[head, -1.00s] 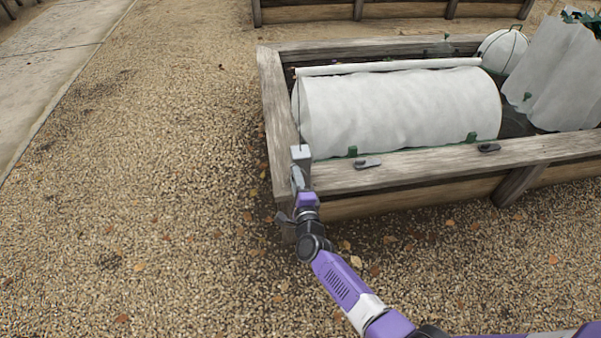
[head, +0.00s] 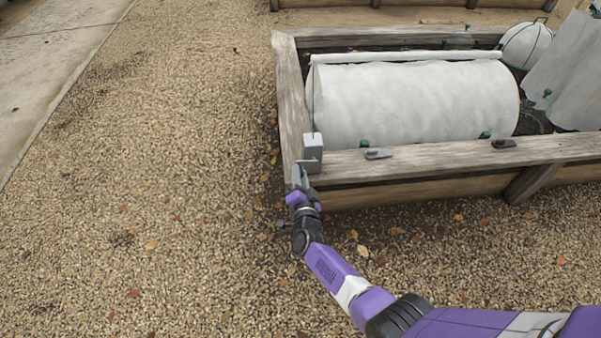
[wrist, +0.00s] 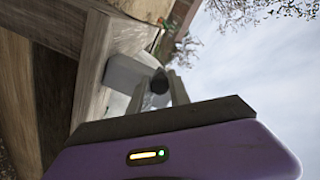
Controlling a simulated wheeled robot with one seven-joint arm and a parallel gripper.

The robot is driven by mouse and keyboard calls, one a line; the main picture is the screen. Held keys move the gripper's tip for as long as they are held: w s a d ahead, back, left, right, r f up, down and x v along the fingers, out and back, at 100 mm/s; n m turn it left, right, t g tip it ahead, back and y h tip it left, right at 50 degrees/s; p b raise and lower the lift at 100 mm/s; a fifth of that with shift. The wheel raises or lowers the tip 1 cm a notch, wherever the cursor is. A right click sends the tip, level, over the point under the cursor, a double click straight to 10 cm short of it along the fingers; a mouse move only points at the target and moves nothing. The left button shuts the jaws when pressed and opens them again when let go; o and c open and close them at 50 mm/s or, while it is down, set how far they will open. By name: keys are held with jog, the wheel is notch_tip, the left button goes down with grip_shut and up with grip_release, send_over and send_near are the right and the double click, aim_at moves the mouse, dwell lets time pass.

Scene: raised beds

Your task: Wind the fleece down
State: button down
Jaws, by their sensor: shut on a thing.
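The white fleece (head: 420,102) covers the hooped tunnel in the raised bed and reaches low on its near side. A pale roller bar (head: 405,57) lies along the far upper side of the tunnel. A grey box (head: 313,146) is on the near left corner of the bed; it also shows in the wrist view (wrist: 124,74). My gripper (head: 299,177) is just below and left of this box. In the wrist view its fingers (wrist: 158,92) are shut on a dark round knob (wrist: 159,82) beside the box. The crank arm behind the knob is mostly hidden.
The bed's timber rim (head: 450,153) bears two dark clips (head: 378,154). A white round cover (head: 527,45) and a draped white sheet (head: 567,75) stand at the right. Open gravel (head: 150,200) lies left and in front.

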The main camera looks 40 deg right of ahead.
jog(key=shift+f+n, duration=0.4)
jog(key=shift+n, duration=0.2)
jog(key=shift+f, duration=0.1)
jog(key=c, duration=1.2)
grip_release()
jog(key=shift+c, duration=0.2)
jog(key=p+v, duration=0.3)
jog(key=v, duration=0.4)
jog(key=shift+s+a, duration=0.25)
jog(key=shift+s, duration=0.1)
